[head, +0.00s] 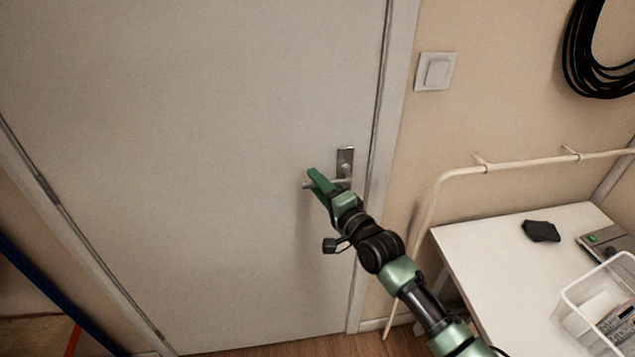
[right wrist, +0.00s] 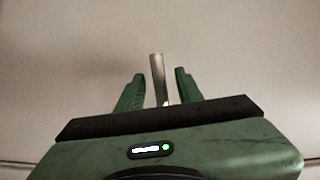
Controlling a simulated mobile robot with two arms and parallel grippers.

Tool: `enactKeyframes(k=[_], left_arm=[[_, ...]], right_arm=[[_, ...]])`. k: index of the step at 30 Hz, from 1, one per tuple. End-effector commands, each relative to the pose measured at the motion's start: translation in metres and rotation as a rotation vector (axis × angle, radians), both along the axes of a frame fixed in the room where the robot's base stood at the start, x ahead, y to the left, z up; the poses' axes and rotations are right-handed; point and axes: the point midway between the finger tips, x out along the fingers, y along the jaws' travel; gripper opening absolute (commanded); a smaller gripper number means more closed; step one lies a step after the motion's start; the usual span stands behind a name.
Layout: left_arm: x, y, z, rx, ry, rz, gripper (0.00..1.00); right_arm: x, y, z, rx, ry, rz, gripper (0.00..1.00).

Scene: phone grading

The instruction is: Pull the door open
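The pale grey door (head: 220,120) fills the left and middle of the head view and looks closed in its frame. Its metal lever handle (head: 310,184) sticks out to the left from a plate (head: 345,160) near the door's right edge. My right gripper (head: 318,180) is at the lever. In the right wrist view the lever (right wrist: 158,78) stands between the two green fingers of the gripper (right wrist: 159,88), with a gap on each side. The fingers are apart. My left gripper is in neither view.
A white table (head: 490,265) stands at the right, with a black cloth-like item (head: 541,231), a flat device (head: 606,240) and a clear bin (head: 572,318) on it. A pale rail (head: 520,163) runs along the wall above. A light switch (head: 436,72) is beside the door frame.

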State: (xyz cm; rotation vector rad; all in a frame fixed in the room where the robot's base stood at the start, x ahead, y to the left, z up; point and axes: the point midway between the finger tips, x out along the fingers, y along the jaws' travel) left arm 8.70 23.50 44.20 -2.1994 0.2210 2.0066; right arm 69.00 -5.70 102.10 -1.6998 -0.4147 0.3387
Motion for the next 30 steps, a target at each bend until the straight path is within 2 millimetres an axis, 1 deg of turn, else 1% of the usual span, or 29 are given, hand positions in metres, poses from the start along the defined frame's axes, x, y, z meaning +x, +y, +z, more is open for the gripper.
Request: enactKeyframes(k=[8,9,11,12,13,30], left_arm=[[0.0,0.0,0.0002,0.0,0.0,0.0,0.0],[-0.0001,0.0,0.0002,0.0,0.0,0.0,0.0],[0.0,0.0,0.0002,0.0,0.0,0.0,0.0],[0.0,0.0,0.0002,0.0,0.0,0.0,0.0],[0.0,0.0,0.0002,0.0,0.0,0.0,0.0],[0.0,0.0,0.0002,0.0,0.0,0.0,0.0]], right_arm=[[0.002,0.0012,0.0002,0.0,-0.001,0.0,0.36],[0.002,0.0012,0.0002,0.0,-0.001,0.0,0.31],[0.0019,0.0011,0.0002,0.0,-0.001,0.0,0.14],[0.0019,0.0011,0.0002,0.0,-0.001,0.0,0.03],[0.0019,0.0011,0.0001,0.0,-0.001,0.0,0.0],[0.0018,0.0008,-0.0002,-0.001,0.0,0.0,0.0]])
